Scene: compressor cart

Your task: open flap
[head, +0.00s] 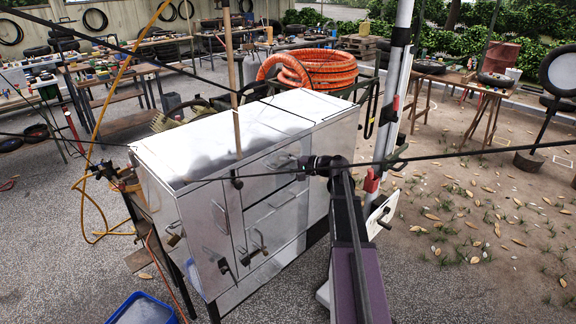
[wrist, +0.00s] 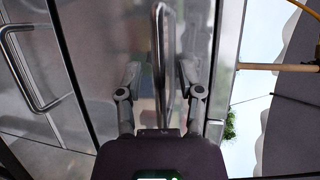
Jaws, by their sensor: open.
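A polished metal cabinet (head: 160,157) stands at the centre of the head view. Its upper front flap (head: 262,184) looks flush with the front, and a bar handle (head: 283,161) is on it. My gripper (head: 302,165) is at this upper front panel, seen from behind and small. In the wrist view my gripper (wrist: 160,76) is open, with one finger on each side of a shiny bar handle (wrist: 162,50). The fingers look apart from the bar. The panel behind it (wrist: 105,40) reflects the surroundings. My arm hides part of the cabinet's right side.
A second curved handle (wrist: 32,108) is left in the wrist view. A lower panel (head: 280,222) has its own handle. An orange hose coil (head: 315,68) lies behind the cabinet. A wooden pole (head: 232,90) and a blue crate (head: 122,305) are nearby. Open ground lies right.

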